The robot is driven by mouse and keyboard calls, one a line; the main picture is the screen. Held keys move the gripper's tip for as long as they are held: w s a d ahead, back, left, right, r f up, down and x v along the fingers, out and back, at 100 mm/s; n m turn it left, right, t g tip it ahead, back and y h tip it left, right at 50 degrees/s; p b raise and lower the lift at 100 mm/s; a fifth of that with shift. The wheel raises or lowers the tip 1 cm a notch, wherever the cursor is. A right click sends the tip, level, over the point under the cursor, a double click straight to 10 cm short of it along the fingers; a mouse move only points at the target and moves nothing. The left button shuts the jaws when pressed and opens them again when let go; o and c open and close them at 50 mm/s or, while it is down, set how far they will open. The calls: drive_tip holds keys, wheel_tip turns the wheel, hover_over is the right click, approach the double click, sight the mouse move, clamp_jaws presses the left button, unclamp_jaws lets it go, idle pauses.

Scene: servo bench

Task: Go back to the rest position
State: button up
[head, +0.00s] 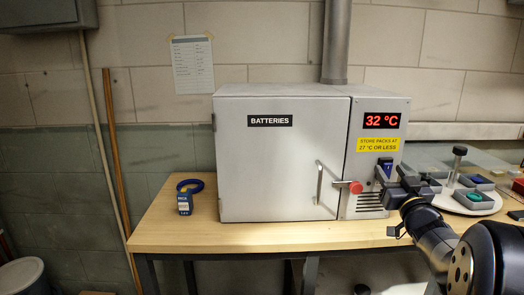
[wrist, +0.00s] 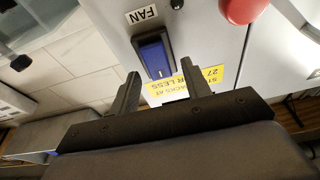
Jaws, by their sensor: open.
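My gripper (head: 383,178) is in front of the right-hand panel of the grey battery cabinet (head: 285,160). In the wrist view its two fingers (wrist: 160,75) are apart with nothing between them. The blue switch (wrist: 153,57) labelled FAN is just beyond the fingertips; it also shows in the head view (head: 386,163), partly behind my gripper. I cannot tell whether the fingers touch the panel, or which way the switch is set. The red display (head: 382,120) reads 32 °C.
A yellow sign (head: 378,145) says to store packs at 27 °C or less. The shut cabinet door has a handle (head: 319,183), with a red knob (head: 355,187) beside it. A round tray (head: 455,207) with several blocks is at right.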

drive_tip(key=shift+f+b, duration=0.2)
drive_tip(key=shift+b, duration=0.2)
drive_tip(key=shift+s+f+b, duration=0.1)
drive_tip(key=shift+b, duration=0.35)
drive_tip(key=v, duration=1.1)
drive_tip(key=shift+t, duration=0.3)
drive_tip(key=x, duration=1.1)
drive_tip(key=shift+w, duration=0.35)
drive_tip(key=p, duration=0.2)
drive_tip(key=shift+s+r+p, duration=0.2)
drive_tip(key=shift+r+p, duration=0.15)
drive_tip(key=shift+p, duration=0.05)
drive_tip(key=shift+g+p, duration=0.6)
drive_tip(key=shift+p, duration=0.3)
drive_tip(key=g+p, duration=0.1)
drive_tip(key=p, duration=0.2)
drive_tip(key=g+p, duration=0.1)
drive_tip(key=p, duration=0.2)
drive_tip(key=shift+w+r+p, duration=0.1)
drive_tip(key=shift+r+p, duration=0.2)
drive_tip(key=shift+p, duration=0.05)
